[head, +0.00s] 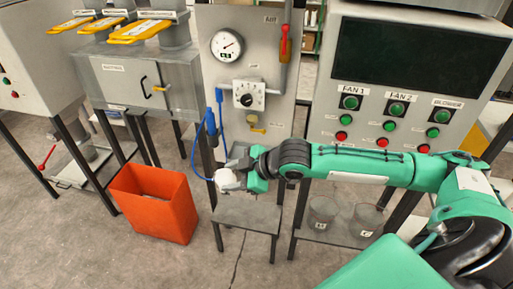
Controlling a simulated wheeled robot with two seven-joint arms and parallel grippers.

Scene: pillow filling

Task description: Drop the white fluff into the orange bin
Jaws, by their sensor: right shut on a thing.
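The white fluff (226,180) is a small pale clump between the fingers of my right gripper (236,177). The gripper is shut on it and holds it above the left part of a small grey stand. The orange bin (172,217) stands on the floor to the left of the gripper, with its open top facing up. Something greyish shows inside it, too small to make out. The fluff is to the right of the bin's rim, apart from it. My left gripper is not in view.
The small grey stand (247,214) is below the gripper. Blue hoses (212,126) hang close behind the gripper, from a panel with a gauge (227,45). Two clear buckets (322,212) stand on a low shelf at right. Bare floor lies in front of the bin.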

